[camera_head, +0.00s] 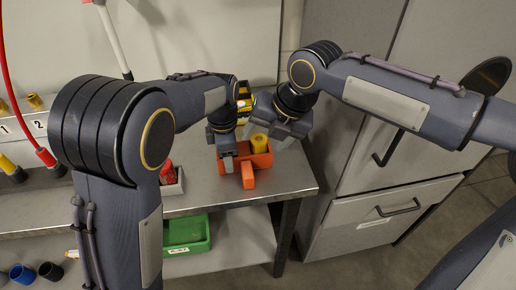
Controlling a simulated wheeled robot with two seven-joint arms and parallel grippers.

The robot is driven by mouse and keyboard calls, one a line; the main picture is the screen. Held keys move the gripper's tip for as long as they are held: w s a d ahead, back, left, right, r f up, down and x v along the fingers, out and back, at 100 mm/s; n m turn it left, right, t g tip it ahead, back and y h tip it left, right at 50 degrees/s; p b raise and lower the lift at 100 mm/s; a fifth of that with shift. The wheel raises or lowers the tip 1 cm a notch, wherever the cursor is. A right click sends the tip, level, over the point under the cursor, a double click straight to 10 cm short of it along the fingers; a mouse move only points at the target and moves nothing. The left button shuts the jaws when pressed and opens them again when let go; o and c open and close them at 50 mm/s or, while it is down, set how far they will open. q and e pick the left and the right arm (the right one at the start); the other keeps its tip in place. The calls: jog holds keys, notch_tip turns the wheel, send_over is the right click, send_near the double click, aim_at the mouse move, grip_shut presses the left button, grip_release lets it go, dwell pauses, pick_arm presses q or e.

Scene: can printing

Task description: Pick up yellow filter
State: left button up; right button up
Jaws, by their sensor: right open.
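The yellow filter (260,144) is a small yellow cylinder standing in an orange holder (262,160) on the metal bench, near its right end. My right gripper (267,136) is open, just above and behind the yellow filter, with its fingers pointing down towards it. It does not appear closed around the filter. My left gripper (228,155) is at the left side of the orange holder, with a finger close to or touching it. Whether it grips the holder is not clear.
The metal bench (290,180) ends just right of the holder. A grey box with red items (169,176) stands left of it. A green bin (187,235) is on the lower shelf. Grey cabinets (380,213) stand at the right.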

notch_tip(320, 180, up, 3)
jog(key=w+n+t+h, duration=0.2)
jog(key=w+n, duration=0.1)
jog(key=n, duration=0.2)
send_over(260, 140)
jog(key=s+d, duration=0.2)
jog(key=shift+n, duration=0.4)
jog(key=f, duration=0.5)
jog(key=shift+s+a+f, duration=0.1)
jog(key=shift+a, duration=0.1)
jog(key=shift+x, duration=2.8)
jog(key=shift+s+a, duration=0.1)
jog(key=shift+a, duration=0.05)
jog(key=c, duration=1.4)
jog(key=shift+o, duration=0.2)
